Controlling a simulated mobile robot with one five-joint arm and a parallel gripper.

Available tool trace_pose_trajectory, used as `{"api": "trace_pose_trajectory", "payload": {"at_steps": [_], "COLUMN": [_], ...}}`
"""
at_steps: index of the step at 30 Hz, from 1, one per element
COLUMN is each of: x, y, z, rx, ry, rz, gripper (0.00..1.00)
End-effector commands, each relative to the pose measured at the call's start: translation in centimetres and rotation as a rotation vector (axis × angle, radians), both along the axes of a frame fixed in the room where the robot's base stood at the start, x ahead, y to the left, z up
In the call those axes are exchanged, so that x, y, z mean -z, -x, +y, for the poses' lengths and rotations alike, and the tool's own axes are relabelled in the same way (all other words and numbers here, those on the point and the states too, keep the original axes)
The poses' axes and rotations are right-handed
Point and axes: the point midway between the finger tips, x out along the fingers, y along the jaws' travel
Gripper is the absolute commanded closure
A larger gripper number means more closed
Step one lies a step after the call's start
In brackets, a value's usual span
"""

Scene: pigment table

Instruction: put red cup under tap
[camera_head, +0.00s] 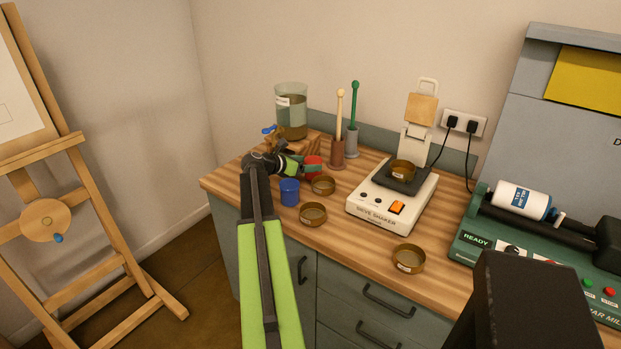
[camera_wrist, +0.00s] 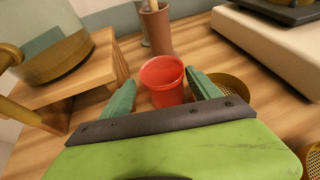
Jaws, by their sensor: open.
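The red cup (camera_head: 313,161) stands upright on the wooden counter, right of the water jar's stand. In the wrist view the red cup (camera_wrist: 164,78) sits between the tips of my gripper (camera_wrist: 162,92). The green jaws are open, one on each side of it; whether either touches it I cannot tell. In the head view my gripper (camera_head: 300,165) reaches the cup from the left and partly hides it. The glass jar (camera_head: 291,113) stands on a wooden stand (camera_wrist: 90,75). A tap with a blue handle (camera_head: 268,130) is at the jar's left front; its outlet is not clear.
A blue cup (camera_head: 289,192) stands just in front of my gripper. Brass sieves (camera_head: 323,185) (camera_head: 313,214) lie nearby. Two holders with pestle-like tools (camera_head: 338,152) (camera_head: 352,140) stand behind the red cup. A sieve shaker (camera_head: 378,213) is to the right.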

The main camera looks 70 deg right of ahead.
Motion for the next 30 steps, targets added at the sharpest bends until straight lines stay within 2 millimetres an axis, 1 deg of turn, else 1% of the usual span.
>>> {"api": "trace_pose_trajectory", "payload": {"at_steps": [1,8,11,15,17,23,26,30], "x": [0.3,0.5,1.2,2.2,2.3,2.2,2.1,2.1], "y": [0.1,0.4,1.0,2.1,2.4,2.5,2.4,2.4], "z": [-0.4,-0.9,-2.0,-4.1,-4.6,-4.6,-4.6,-4.6], "rx": [0.001,-0.001,-0.001,-0.001,-0.001,-0.002,-0.002,-0.002], "ry": [0.000,0.000,0.001,0.001,0.000,0.000,0.000,0.000], "rz": [0.000,0.000,-0.001,-0.001,0.000,-0.001,-0.001,-0.001], "gripper": [0.29,0.29,0.29,0.29,0.29,0.29,0.40,0.59]}}
